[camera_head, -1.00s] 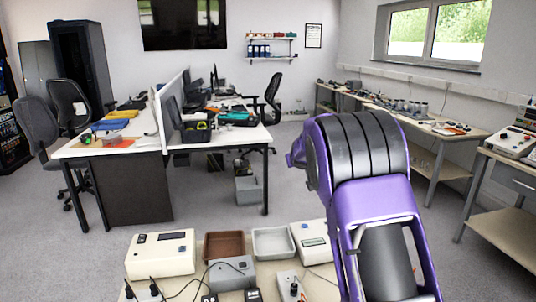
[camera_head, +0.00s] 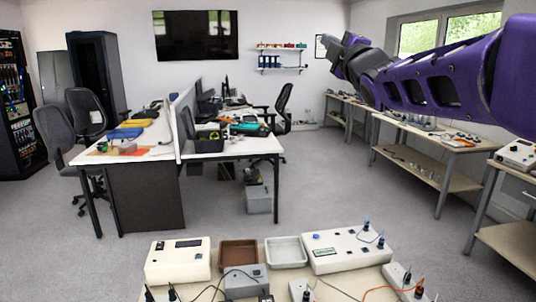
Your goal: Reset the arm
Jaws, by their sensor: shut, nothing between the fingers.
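My purple and dark grey arm reaches in from the right edge in the head view, raised well above the bench (camera_head: 333,283). It stretches up and to the left. My gripper (camera_head: 326,42) is at its far end, in front of the back wall near the framed notice. It is small here, shut and empty, and touches nothing.
On the bench are a cream box (camera_head: 178,262), a brown tray (camera_head: 238,254), a grey tray (camera_head: 286,251), a grey box (camera_head: 245,283) and a long white instrument (camera_head: 347,250) with cables. Desks (camera_head: 230,145) and side benches (camera_head: 430,135) stand beyond open floor.

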